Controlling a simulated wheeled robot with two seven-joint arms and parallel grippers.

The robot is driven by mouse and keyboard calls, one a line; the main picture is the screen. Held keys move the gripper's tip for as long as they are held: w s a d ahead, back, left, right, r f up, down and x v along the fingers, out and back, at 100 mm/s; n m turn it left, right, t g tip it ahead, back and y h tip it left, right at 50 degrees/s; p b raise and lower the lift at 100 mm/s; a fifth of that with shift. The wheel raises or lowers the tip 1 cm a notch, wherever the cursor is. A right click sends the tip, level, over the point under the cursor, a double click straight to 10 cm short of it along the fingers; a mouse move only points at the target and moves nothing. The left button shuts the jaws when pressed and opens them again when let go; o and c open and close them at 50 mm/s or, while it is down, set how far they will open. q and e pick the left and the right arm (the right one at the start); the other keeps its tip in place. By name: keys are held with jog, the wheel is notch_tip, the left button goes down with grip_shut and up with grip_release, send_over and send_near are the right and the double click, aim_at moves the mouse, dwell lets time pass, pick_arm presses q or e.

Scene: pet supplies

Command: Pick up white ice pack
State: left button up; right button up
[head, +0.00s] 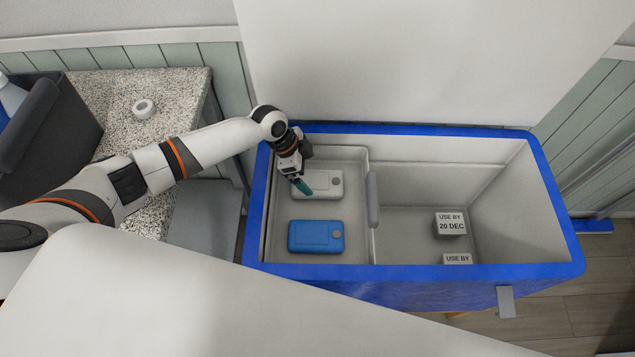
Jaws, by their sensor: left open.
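The white ice pack (325,184) lies flat in the left, shallower compartment of the blue-rimmed chest (410,271). A blue ice pack (316,236) lies in front of it in the same compartment. My left gripper (303,187) reaches in from the left, with its teal fingertips over the left part of the white ice pack. The gripper is open and partly hides the pack. I cannot tell whether the fingertips touch it. My right gripper is not in view.
A grey divider handle (373,198) stands right of the ice packs. Boxes labelled "USE BY" (450,224) lie in the deeper right compartment. The raised white lid (420,60) stands behind. A speckled counter (135,85) at left holds a tape roll (144,108) and a dark bin (45,130).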

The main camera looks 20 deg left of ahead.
aim_at(315, 181)
pick_arm(q)
jog(key=x, duration=0.5)
jog(key=shift+s+d+f, duration=0.15)
jog(key=shift+d+f, duration=0.1)
jog(key=shift+f, duration=0.1)
jog(key=shift+r, duration=0.1)
jog(key=c, duration=1.3)
jog(key=shift+o, duration=0.2)
